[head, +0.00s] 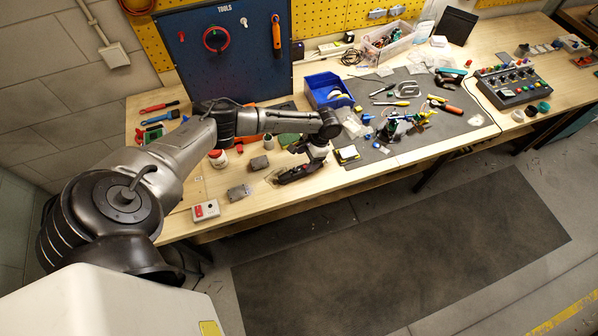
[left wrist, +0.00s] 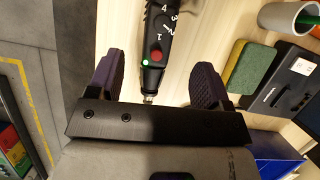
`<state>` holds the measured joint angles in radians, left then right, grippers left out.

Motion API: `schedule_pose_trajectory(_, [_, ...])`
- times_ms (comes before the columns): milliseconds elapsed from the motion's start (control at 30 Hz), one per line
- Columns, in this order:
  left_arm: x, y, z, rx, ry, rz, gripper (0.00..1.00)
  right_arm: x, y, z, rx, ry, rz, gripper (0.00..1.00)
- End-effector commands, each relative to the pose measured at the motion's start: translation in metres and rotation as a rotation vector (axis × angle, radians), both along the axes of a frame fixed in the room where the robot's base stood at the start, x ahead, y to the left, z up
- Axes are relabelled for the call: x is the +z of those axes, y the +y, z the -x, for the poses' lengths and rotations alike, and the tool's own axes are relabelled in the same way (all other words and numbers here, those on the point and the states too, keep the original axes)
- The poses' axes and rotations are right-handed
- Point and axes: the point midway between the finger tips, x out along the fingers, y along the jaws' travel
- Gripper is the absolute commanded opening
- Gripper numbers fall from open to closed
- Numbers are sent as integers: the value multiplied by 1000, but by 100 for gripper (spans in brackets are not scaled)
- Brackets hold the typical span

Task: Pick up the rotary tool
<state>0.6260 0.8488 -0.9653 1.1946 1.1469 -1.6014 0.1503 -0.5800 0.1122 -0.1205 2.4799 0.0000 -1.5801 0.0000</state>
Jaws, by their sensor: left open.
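The rotary tool (left wrist: 155,45) is a dark, slim tool with white speed marks, a red button and a small green light. In the left wrist view it runs from the top edge down between the fingers, its metal tip near the gripper's body. My left gripper (left wrist: 156,80) is open, with one dark purple finger pad on each side of the tool and a visible gap on both sides. In the head view my left gripper (head: 294,172) is low over the front of the bench; the tool is hard to tell from the dark fingers there. My right gripper is not in view.
A green and yellow sponge (left wrist: 251,68) and a grey cup (left wrist: 288,17) are right of the gripper in the wrist view. The bench edge is close.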

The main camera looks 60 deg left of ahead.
Motion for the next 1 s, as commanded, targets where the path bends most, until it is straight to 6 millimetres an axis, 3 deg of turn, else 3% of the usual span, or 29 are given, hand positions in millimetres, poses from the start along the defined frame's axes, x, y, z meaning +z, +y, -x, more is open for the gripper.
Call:
schedule_pose_trajectory(367, [-24, 0, 10, -1, 0, -1, 72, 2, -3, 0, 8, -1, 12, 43])
schedule_pose_trajectory(700, [-61, 1, 26, -1, 0, 0, 72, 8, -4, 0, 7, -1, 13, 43])
schedule_pose_trajectory(1000, [-68, 1, 29, -1, -2, 0, 72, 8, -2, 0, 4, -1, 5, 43])
